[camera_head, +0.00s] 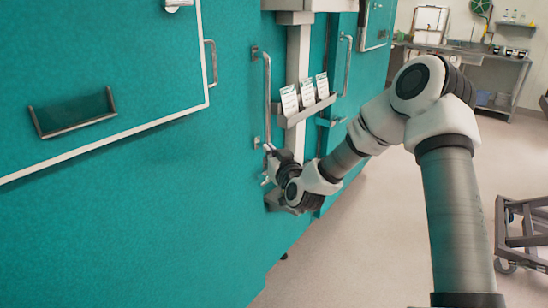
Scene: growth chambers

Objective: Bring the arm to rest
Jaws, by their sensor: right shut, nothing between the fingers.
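My right arm (448,190), white and grey with dark joints, comes in from the lower right and bends across to the teal chamber front. Its gripper (269,166) is at the lower end of a long vertical metal handle (267,95) on that front. The gripper is shut with nothing held. It is small and partly hidden by the wrist, so I cannot tell whether it touches the handle or the door. My left gripper is not in view.
Teal chamber doors (150,190) fill the left side. A small rack (307,110) with white cards sits above my wrist. A wheeled cart (522,235) stands at the right edge. A steel bench (480,56) is at the back. The floor between is clear.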

